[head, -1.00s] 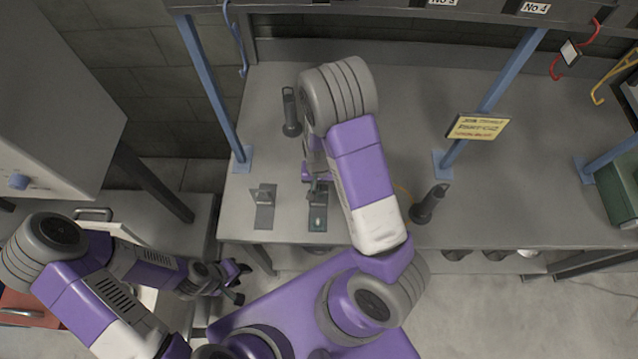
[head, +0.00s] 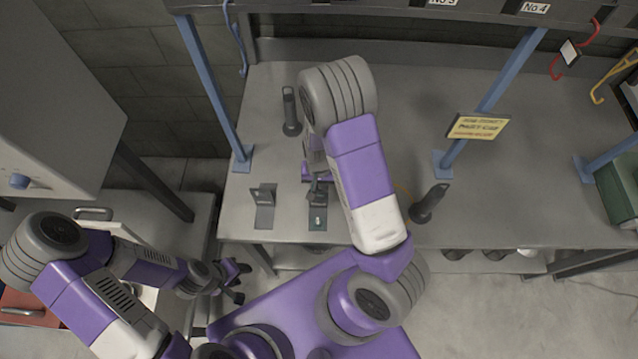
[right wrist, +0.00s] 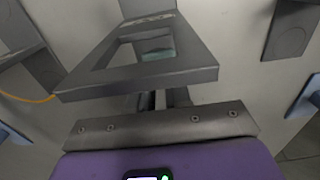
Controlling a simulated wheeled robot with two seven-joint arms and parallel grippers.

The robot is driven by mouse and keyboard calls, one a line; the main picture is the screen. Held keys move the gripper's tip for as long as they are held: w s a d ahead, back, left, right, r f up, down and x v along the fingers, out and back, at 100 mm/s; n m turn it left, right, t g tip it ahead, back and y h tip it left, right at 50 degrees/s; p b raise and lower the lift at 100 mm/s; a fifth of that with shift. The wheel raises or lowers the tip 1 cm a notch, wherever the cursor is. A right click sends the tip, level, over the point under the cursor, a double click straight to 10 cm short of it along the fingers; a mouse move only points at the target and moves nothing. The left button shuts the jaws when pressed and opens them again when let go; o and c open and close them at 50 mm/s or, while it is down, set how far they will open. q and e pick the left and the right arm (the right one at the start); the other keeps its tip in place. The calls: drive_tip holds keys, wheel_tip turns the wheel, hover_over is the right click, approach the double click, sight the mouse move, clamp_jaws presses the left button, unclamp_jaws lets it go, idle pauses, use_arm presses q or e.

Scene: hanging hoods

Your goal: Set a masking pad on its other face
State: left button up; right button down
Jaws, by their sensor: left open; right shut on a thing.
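My right gripper (head: 318,182) is over the front left of the bench, partly hidden by my own arm. It is shut on a dark grey framed piece (right wrist: 185,72), seemingly the masking pad. In the right wrist view this frame lies in front of the jaws, with a teal patch showing through its opening. In the head view a dark plate with a pale teal spot (head: 318,222) shows just in front of the gripper. Whether it touches the bench I cannot tell. My left gripper (head: 238,282) is open and empty, off the bench's front left corner.
A grey bracket-like piece (head: 264,216) stands to the left. A dark cylinder (head: 291,112) stands behind and another dark handle-like piece (head: 430,204) to the right. Blue posts (head: 214,90) rise from the bench (head: 380,85). A yellow sign (head: 478,127) hangs at right.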

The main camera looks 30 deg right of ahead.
drive_tip(key=shift+f, duration=0.2)
idle(0.3)
drive_tip(key=c, duration=1)
unclamp_jaws()
drive_tip(key=shift+r+p, duration=0.7)
drive_tip(key=shift+r, duration=3.1)
